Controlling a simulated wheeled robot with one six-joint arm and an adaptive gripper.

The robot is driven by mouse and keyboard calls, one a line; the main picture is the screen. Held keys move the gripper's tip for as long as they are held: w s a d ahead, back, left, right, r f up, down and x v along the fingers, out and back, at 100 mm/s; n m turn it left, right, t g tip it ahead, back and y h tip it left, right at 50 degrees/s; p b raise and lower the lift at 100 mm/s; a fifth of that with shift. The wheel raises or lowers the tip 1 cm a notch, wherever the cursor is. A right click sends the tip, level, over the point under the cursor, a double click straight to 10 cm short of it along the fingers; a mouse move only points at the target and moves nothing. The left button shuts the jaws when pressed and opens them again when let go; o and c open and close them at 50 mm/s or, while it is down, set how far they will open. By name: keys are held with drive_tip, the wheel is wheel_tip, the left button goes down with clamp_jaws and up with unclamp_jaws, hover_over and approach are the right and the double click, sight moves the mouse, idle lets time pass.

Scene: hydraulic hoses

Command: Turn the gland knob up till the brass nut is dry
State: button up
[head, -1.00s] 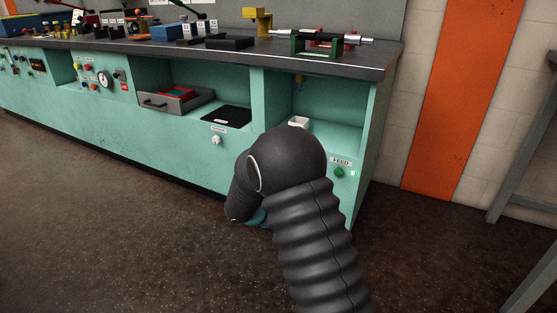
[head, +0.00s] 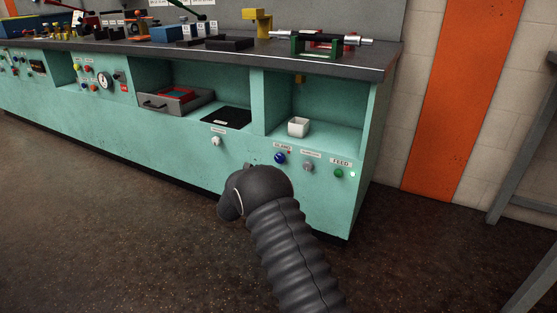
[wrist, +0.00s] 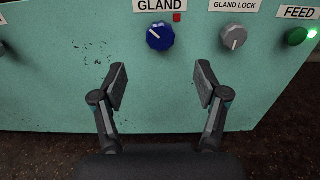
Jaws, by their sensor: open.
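The blue gland knob (wrist: 160,36) sits under a GLAND label on the green panel, with a white pointer mark and a small red square beside the label. It also shows in the head view (head: 280,158). My gripper (wrist: 160,78) is open and empty, with its two fingers below the knob and apart from it.
A grey GLAND LOCK knob (wrist: 234,37) is right of the gland knob. A green FEED button (wrist: 297,36) with a lit green lamp (wrist: 312,33) is farther right. An open drawer (head: 176,101) sticks out at left. The floor before the bench is clear.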

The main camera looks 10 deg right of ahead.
sight(279, 158)
drive_tip(key=x, duration=1.1)
drive_tip(key=shift+c, duration=0.2)
drive_tip(key=c, duration=1.1)
